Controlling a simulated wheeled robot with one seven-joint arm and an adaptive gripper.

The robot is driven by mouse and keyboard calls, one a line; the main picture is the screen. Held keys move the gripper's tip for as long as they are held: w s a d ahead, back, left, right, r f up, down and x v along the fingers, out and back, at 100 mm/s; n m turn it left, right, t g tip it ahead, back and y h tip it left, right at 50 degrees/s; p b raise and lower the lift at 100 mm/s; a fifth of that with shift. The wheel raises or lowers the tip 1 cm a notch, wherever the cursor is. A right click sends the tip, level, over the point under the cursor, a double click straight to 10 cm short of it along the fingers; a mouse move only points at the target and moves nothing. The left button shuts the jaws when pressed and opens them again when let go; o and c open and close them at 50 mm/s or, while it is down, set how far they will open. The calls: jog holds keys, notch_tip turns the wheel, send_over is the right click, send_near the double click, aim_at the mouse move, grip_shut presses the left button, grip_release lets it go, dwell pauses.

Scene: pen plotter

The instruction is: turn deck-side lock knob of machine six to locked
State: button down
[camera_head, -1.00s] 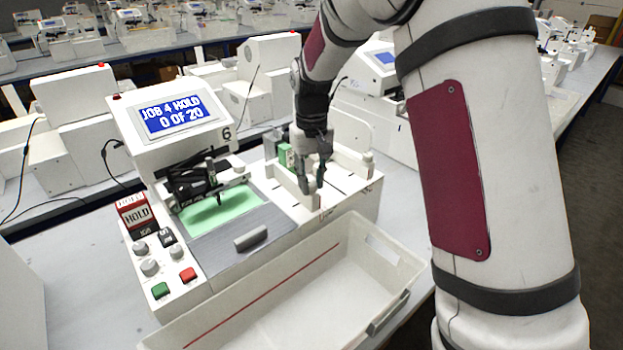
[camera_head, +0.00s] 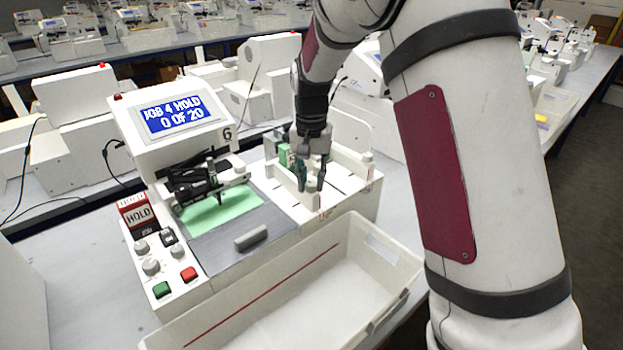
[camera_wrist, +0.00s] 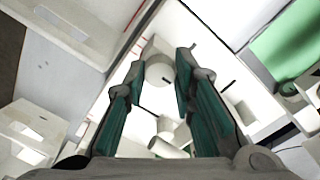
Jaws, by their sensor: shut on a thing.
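Machine six (camera_head: 190,215) is a white plotter with a "6" on its head and a blue display (camera_head: 178,115) reading "JOB 4 HOLD 0 OF 20". My gripper (camera_head: 309,188) points down at the right part of its deck, its fingers close together. In the wrist view, the two green-sided fingers of my gripper (camera_wrist: 160,62) stand on either side of a pale round knob (camera_wrist: 159,72), shut on it. The knob is hidden behind the fingers in the head view, and I cannot read its marked position.
A white bin (camera_head: 290,290) with a red line stands in front of the machine. A green block (camera_head: 284,155) stands close behind my gripper. A control panel with knobs and a red button (camera_head: 188,273) is at the left. Other machines stand behind.

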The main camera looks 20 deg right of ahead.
aim_at(312, 184)
dwell(0.3)
jog(key=c, duration=1.3)
grip_release()
jog(key=shift+c, duration=0.2)
jog(key=shift+r, duration=0.15)
notch_tip(312, 184, up, 12)
jog(key=shift+s, duration=0.1)
jog(key=s+r+n+t, duration=0.2)
jog(key=s+r, duration=0.2)
jog(key=s, duration=0.7)
jog(key=s+r+n+t, duration=0.2)
jog(key=s+r, duration=0.1)
jog(key=s, duration=0.8)
jog(key=s+f+n+t, duration=0.1)
jog(key=s+f+n, duration=0.1)
jog(key=s, duration=0.6)
jog(key=shift+s+d+f, duration=0.2)
jog(key=shift+d+f, duration=0.05)
jog(key=shift+f, duration=0.35)
